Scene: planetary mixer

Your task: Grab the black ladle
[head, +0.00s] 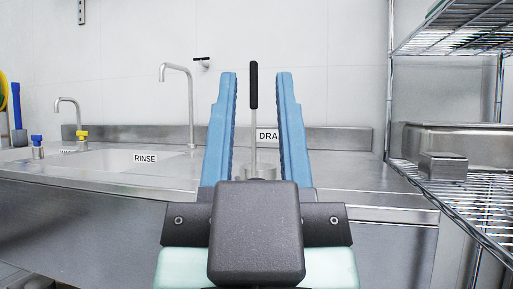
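The ladle stands upright, with a black grip (254,85) at the top of a thin metal shaft. Its lower end goes down to a small round metal container (259,172) on the steel counter and is hidden there. My gripper (256,74) is open, its two blue fingers pointing away from me. In the head view the ladle shows between the fingers, apart from both. I cannot tell how far beyond the fingertips it stands. My gripper's dark body hides the counter just in front of the container.
A steel sink counter (350,183) runs across, with a basin (110,160) marked RINSE and a tall tap (190,100) at left.

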